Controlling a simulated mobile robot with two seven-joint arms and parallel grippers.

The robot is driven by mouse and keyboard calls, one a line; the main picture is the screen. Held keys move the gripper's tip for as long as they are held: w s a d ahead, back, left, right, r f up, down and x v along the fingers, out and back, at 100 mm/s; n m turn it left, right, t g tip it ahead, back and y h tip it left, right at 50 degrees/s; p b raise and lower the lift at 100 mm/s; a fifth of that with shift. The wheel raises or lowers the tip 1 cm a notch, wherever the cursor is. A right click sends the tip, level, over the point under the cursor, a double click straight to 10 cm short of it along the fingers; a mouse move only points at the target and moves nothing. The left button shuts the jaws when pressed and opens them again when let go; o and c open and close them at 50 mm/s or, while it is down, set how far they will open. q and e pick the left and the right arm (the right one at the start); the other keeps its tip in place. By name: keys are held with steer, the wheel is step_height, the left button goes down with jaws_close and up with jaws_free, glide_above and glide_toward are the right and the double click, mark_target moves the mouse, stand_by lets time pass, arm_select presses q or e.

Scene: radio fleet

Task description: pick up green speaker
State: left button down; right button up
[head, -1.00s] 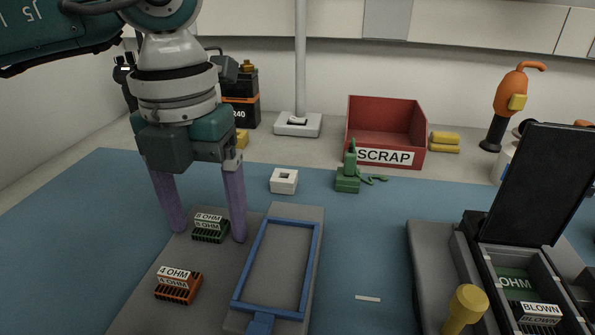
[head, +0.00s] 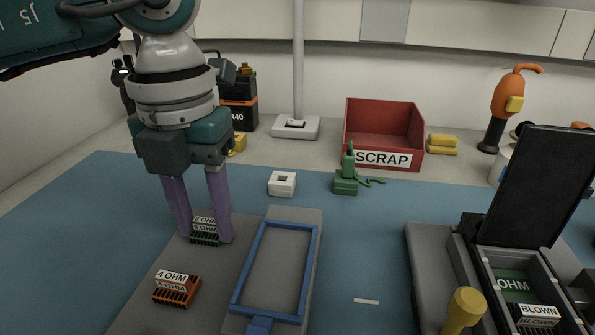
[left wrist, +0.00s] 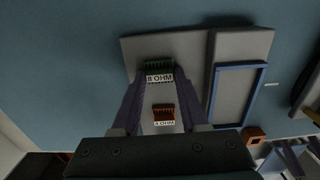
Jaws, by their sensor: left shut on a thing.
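The green speaker (head: 205,239), with a white 8 OHM label, sits at the back of the grey board on the blue mat. My left gripper (head: 206,238) points down with its purple fingers closed on the two sides of it. In the left wrist view the green speaker (left wrist: 159,66) lies between the fingertips, its 8 OHM label facing up. It appears to be still on the board.
An orange 4 OHM piece (head: 177,289) sits in front on the same board. A blue frame (head: 312,262) lies just to the right. A red SCRAP bin (head: 420,145) and an open case with a black lid (head: 537,185) stand further right.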

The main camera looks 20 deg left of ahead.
mark_target(204, 223)
arm_select(q)
steer(key=shift+r, duration=0.1)
step_height(204, 223, up, 20)
steer(key=p, duration=0.4)
step_height(204, 223, up, 4)
steer(key=p, duration=0.3)
steer(key=shift+p, duration=0.4)
stand_by(0.5)
